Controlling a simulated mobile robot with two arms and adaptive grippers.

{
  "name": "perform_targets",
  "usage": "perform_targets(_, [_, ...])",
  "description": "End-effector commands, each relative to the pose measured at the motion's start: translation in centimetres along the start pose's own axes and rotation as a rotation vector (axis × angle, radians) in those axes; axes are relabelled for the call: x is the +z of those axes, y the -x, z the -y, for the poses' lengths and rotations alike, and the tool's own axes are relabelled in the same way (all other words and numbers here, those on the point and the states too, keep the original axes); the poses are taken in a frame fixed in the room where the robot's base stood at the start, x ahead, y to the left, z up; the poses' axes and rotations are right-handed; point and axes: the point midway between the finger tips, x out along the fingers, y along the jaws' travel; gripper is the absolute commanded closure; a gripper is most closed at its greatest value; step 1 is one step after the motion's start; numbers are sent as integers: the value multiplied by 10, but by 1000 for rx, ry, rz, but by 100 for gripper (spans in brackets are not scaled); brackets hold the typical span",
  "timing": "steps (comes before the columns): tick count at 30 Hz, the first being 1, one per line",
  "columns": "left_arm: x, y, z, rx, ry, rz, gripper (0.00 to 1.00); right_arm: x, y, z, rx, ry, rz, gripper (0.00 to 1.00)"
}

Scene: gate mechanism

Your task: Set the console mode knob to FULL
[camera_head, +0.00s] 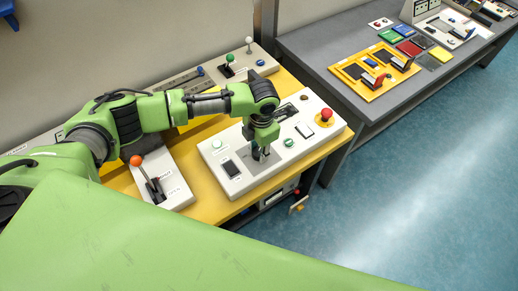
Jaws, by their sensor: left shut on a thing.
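The white console (252,180) stands on the yellow bench in the middle of the head view. My left arm reaches over it from the left, and my left gripper (261,153) points down at a grey plate on the console's top. The gripper is shut on the mode knob there; its fingers hide nearly all of the knob, so its pointer and the FULL mark cannot be read. My right gripper is not in view.
On the console are a red mushroom button (326,115), a green knob (289,142), a black rocker switch (231,168) and a pale round button (216,144). An orange-topped lever box (172,188) stands left. A grey table (330,45) stands right, with open blue floor below.

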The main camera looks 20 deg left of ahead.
Motion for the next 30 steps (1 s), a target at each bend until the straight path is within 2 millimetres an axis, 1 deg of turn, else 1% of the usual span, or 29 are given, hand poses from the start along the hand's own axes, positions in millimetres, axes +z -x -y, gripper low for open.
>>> perform_targets(7, [0,0,0,-1,-58,3,92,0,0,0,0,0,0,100])
perform_targets(20, [0,0,0,0,-68,4,92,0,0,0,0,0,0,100])
perform_targets(21, [0,0,0,0,-68,4,68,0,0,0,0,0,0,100])
perform_targets(23, [0,0,0,0,-67,4,54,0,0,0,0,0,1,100])
perform_targets(30, [0,0,0,0,-66,4,54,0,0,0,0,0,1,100])
